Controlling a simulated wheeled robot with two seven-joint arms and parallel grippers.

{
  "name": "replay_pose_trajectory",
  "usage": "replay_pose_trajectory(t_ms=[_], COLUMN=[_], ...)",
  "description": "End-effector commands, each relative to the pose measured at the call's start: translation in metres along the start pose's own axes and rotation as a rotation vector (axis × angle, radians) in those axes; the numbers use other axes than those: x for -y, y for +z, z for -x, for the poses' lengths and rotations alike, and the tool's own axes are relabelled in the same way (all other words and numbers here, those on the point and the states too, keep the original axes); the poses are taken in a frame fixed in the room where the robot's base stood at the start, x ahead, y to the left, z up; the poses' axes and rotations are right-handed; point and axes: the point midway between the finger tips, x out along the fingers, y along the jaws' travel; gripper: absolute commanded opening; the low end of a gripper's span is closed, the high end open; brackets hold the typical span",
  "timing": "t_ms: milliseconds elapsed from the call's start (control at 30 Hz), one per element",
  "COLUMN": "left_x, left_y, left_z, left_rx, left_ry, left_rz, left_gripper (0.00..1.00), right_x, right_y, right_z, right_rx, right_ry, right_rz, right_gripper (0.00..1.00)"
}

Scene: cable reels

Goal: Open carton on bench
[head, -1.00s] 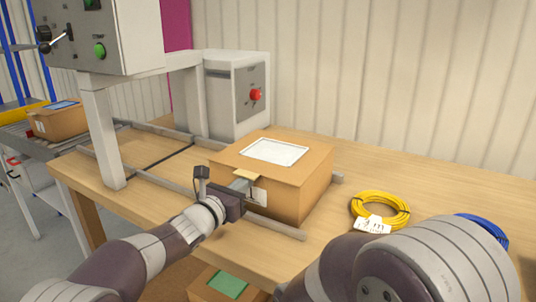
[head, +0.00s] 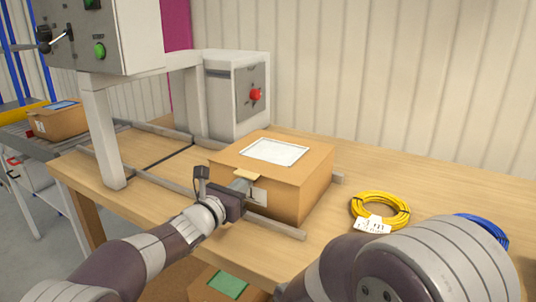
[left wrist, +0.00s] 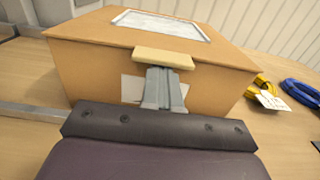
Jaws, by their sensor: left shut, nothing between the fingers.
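The closed brown carton (head: 303,188) sits on the bench (head: 430,235), with a white-framed panel (head: 275,151) on its top. A pale tan tab (head: 247,175) sticks out from the top front edge. The carton also shows in the left wrist view (left wrist: 85,66), with the tab (left wrist: 163,58) over its front face. My left gripper (head: 246,184) is shut and empty at the front of the carton. In the left wrist view its fingertips (left wrist: 165,72) are just under the tab; whether they touch it I cannot tell. My right gripper is not in view.
A yellow cable coil (head: 380,208) with a white tag and a blue coil (head: 484,230) lie right of the carton. Metal rails (head: 272,226) run beside the carton. A grey machine with a red button (head: 255,95) stands behind. Another carton (head: 60,122) is far left.

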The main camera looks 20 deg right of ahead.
Motion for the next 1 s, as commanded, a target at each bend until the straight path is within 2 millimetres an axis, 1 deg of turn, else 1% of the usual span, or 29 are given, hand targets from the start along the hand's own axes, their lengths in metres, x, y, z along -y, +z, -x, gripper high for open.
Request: replay_pose_trajectory(t_ms=[267,367,1000], left_x=[0.0,0.0,0.0], left_y=[0.0,0.003,0.062], left_z=[0.0,0.0,0.0], left_rx=[0.0,0.0,0.001], left_ry=[0.0,0.0,0.0], left_rz=[0.0,0.0,0.0], left_gripper=[0.0,0.0,0.0], right_x=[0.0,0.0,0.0], right_y=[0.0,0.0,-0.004], right_z=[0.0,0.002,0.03], right_rx=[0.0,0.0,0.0], right_ry=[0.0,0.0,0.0], right_rz=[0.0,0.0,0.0], right_gripper=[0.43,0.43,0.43])
